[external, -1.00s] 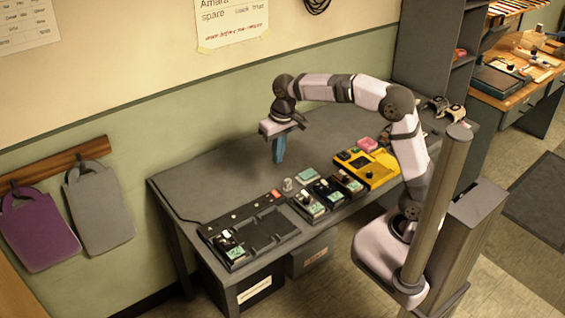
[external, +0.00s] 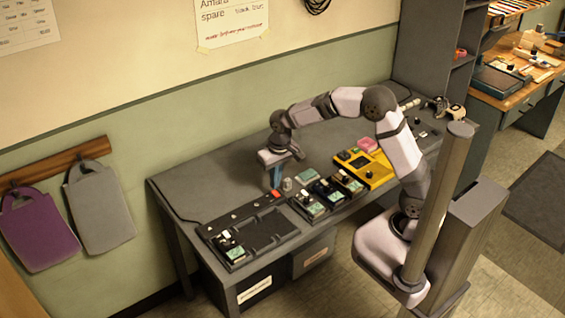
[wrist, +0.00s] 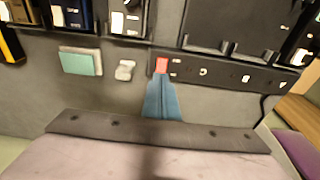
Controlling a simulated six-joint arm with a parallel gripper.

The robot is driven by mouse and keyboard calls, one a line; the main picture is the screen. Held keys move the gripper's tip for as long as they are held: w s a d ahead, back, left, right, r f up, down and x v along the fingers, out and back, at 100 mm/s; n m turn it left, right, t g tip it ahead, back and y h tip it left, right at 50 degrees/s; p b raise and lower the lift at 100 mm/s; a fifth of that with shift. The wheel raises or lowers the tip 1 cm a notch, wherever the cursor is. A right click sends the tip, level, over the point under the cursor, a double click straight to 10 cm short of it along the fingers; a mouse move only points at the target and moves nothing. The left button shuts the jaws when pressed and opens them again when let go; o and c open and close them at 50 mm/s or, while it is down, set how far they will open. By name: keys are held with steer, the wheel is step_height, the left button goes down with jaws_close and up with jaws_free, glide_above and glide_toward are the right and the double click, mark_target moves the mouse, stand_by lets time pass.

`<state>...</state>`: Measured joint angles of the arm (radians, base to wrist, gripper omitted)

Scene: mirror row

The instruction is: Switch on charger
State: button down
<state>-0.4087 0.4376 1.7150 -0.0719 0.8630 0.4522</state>
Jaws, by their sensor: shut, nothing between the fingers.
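The charger is a black tray (external: 262,226) at the front left of the bench, with a red switch (external: 275,192) at its back right corner. The switch also shows in the wrist view (wrist: 161,65) at the end of a dark strip with small marks. My gripper (external: 276,186) points down just above and behind the switch. Its blue fingers (wrist: 160,80) are shut and empty, with their tips right at the red switch in the wrist view. I cannot tell whether they touch it. The switch's position, on or off, is not clear.
A small grey knob-like piece (external: 287,184) and a pale green block (external: 307,175) lie just right of the gripper. Several dark pedal-like boxes (external: 327,191) and a yellow unit (external: 378,172) stand further right. The bench behind, toward the wall, is clear.

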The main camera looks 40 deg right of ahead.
mark_target(276, 194)
steer(key=shift+w+f, duration=0.15)
steer(key=shift+f, duration=0.9)
